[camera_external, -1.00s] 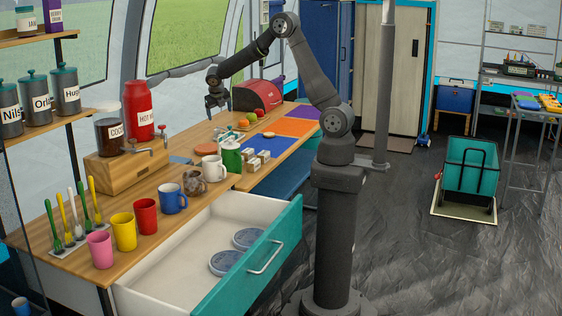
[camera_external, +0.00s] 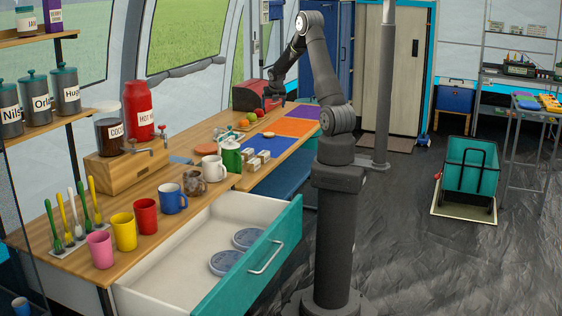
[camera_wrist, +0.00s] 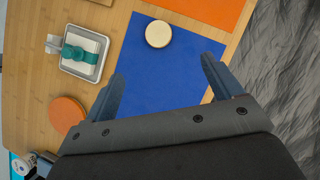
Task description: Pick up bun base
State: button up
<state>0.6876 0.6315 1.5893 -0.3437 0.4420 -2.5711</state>
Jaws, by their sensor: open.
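The bun base is a pale round disc (camera_wrist: 158,34) lying flat on the blue mat (camera_wrist: 165,80), near the upper edge of the wrist view. In the external view a small pale disc (camera_external: 268,134) lies near the border of the blue and orange mats. My gripper (camera_wrist: 162,70) is open and empty, its two fingers spread over the blue mat. The bun base lies beyond the fingertips, apart from them. In the external view my gripper (camera_external: 276,96) hangs above the far part of the counter, in front of the red box.
An orange mat (camera_wrist: 205,10) adjoins the blue one. On the left are a metal tray (camera_wrist: 84,72) holding a teal-and-white item and an orange-brown disc (camera_wrist: 66,114). A red box (camera_external: 250,96) and fruit (camera_external: 250,118) stand at the back. An open drawer (camera_external: 200,250) juts out in front.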

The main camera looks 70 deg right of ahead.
notch_tip(320, 180, down, 3)
send_near(269, 134)
jog(key=shift+w+d+f, duration=0.25)
jog(key=shift+d+f, duration=0.85)
jog(key=x, duration=0.2)
jog(key=a+x, duration=0.1)
jog(key=x, duration=0.1)
jog(key=shift+w+d+f, duration=0.1)
jog(key=shift+w+f, duration=0.1)
jog(key=shift+f, duration=0.05)
jog(key=shift+w+d+f, duration=0.15)
jog(key=shift+d+f, duration=0.1)
jog(key=shift+f, duration=0.25)
jog(key=shift+c, duration=0.2)
jog(key=c, duration=1)
